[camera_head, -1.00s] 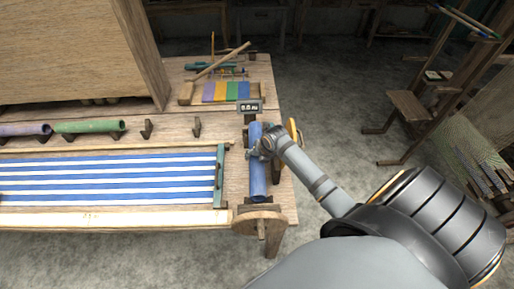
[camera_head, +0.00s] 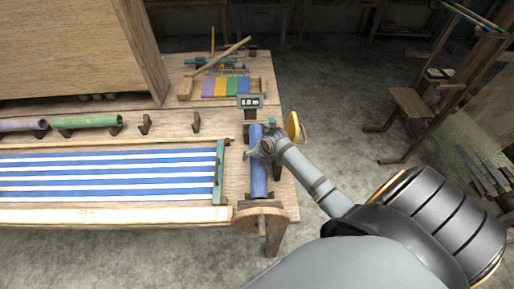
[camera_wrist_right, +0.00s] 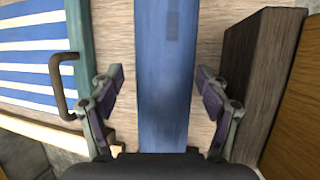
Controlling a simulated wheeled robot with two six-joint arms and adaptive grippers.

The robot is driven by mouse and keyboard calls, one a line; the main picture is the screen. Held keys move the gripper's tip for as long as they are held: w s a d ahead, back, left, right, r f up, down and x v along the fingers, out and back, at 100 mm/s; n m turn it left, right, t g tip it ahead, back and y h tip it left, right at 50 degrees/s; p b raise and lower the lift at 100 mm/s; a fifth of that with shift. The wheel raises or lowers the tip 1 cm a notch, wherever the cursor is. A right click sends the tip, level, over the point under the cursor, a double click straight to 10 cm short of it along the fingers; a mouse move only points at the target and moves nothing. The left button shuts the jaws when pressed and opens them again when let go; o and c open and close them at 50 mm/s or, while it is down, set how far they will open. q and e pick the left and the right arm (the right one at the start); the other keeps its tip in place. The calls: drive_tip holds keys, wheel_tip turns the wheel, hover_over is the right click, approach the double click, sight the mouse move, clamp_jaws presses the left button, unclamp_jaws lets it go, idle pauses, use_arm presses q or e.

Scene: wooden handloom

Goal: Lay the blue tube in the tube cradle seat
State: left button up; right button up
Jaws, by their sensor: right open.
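The blue tube (camera_head: 258,174) stands lengthwise at the right end of the table, between a small display post and a round wooden disc. In the right wrist view the blue tube (camera_wrist_right: 164,80) runs between my finger pads with a gap on each side. My right gripper (camera_head: 262,149) is open, its fingers straddling the tube; the wrist view also shows it (camera_wrist_right: 160,95). The tube cradle (camera_head: 146,124) has dark wooden holders along the table's back; the two right-hand holders, the other being a holder (camera_head: 196,123), carry nothing. My left gripper is out of view.
A purple tube (camera_head: 22,125) and a green tube (camera_head: 88,121) lie in holders at left. Blue-striped cloth (camera_head: 110,172) covers the table's front. A small display (camera_head: 250,101) and a yellow disc (camera_head: 292,126) stand near the gripper. A wooden disc (camera_head: 261,215) is at the front corner.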

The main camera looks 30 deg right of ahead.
drive_tip(key=shift+s+d, duration=0.15)
drive_tip(key=v, duration=1.2)
idle(0.5)
